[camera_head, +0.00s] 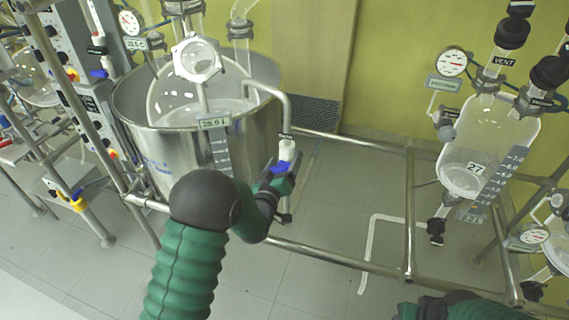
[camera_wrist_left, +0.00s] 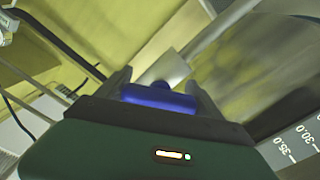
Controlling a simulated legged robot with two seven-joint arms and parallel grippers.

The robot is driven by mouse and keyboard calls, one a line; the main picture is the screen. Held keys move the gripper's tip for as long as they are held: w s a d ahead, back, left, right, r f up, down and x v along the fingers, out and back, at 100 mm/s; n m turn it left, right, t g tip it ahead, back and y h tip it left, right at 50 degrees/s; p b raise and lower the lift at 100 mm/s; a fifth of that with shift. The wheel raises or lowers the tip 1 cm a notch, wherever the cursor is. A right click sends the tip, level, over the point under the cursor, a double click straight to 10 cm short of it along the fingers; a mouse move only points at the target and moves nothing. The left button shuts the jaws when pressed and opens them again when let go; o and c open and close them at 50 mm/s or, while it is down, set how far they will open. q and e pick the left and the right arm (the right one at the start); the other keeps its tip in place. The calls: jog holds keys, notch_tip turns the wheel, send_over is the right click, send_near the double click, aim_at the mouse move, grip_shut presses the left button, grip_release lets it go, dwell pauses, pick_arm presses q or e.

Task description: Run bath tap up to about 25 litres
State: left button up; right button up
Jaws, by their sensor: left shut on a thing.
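The bath tap has a blue handle (camera_head: 280,167) below a white valve body (camera_head: 287,149) on a metal pipe that curves over the bath rim. My left gripper (camera_head: 284,174) is shut on the blue handle. In the left wrist view the blue handle (camera_wrist_left: 158,98) lies between the two fingers. The steel bath (camera_head: 160,150) holds a round glass vessel. A tag on the bath (camera_head: 214,123) seems to read 25.0 L or close to it; the digits are small. A level scale (camera_head: 221,155) runs down the bath's front, partly hidden by my left arm.
A metal frame rail (camera_head: 330,258) runs low in front of the bath. A second glass vessel (camera_head: 480,150) with gauges stands at the right. A control rack (camera_head: 75,85) stands at the left.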

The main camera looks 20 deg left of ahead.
pick_arm(q)
jog(key=m+b, duration=0.1)
jog(key=m, duration=0.2)
jog(key=shift+f+b, duration=0.25)
jog(key=shift+b, duration=0.15)
jog(key=shift+r+m+b, duration=0.1)
jog(key=shift+m+b, duration=0.8)
jog(key=shift+m, duration=0.9)
jog(key=o, duration=1.4)
jog(key=shift+r, duration=0.1)
jog(key=shift+c, duration=0.2)
